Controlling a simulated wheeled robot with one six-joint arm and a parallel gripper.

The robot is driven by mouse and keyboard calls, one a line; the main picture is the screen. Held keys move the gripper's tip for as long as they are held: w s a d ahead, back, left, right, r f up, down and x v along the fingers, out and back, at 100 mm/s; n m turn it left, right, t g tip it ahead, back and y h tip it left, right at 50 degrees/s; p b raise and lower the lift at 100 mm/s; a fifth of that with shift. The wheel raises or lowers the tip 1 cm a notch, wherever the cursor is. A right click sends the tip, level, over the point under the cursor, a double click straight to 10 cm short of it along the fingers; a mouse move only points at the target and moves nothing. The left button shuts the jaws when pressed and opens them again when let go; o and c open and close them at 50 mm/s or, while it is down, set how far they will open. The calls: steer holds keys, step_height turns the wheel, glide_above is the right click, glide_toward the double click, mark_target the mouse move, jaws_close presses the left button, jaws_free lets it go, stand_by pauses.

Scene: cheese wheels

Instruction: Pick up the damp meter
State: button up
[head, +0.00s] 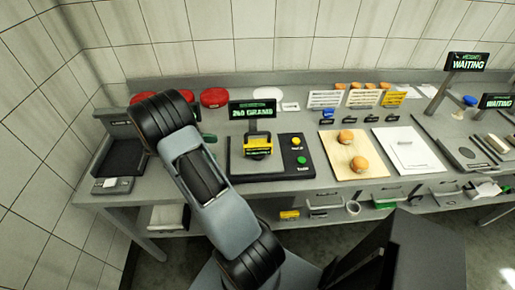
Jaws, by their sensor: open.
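A yellow and black device (257,146) with an upright dark handle stands on the dark weighing plate (240,165) in the middle of the bench. It may be the damp meter; its label is too small to read. A smaller yellow item (289,214) lies on the shelf below, and I cannot tell what it is. My arm rises from the bottom centre and crosses the left part of the bench, left of the weighing plate. My gripper does not show, and my arm hides part of the bench behind it.
A display (252,110) reading about 260 grams stands behind the plate. A wooden board (350,165) with two round orange-brown items and a white board (407,140) lie to the right. Red round items (214,97) are at the back left. Signs reading WAITING (468,62) stand at right.

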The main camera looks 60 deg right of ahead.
mark_target(253, 146)
steer(key=shift+w+d+f+n+g+h, duration=0.15)
steer(key=shift+d+f+n+g+h, duration=0.15)
steer(key=shift+d+f+g, duration=0.55)
steer(key=shift+s+d+f, duration=0.2)
steer(key=shift+d+f, duration=0.05)
steer(key=shift+h, duration=0.3)
steer(key=p+x, duration=0.2)
steer(key=x, duration=0.6)
steer(key=shift+f, duration=0.15)
steer(key=p+x, duration=0.2)
steer(key=x, duration=0.2)
steer(key=shift+s+d, duration=0.4)
steer(key=shift+s, duration=0.15)
steer(key=c, duration=1.2)
steer(key=shift+c, duration=0.2)
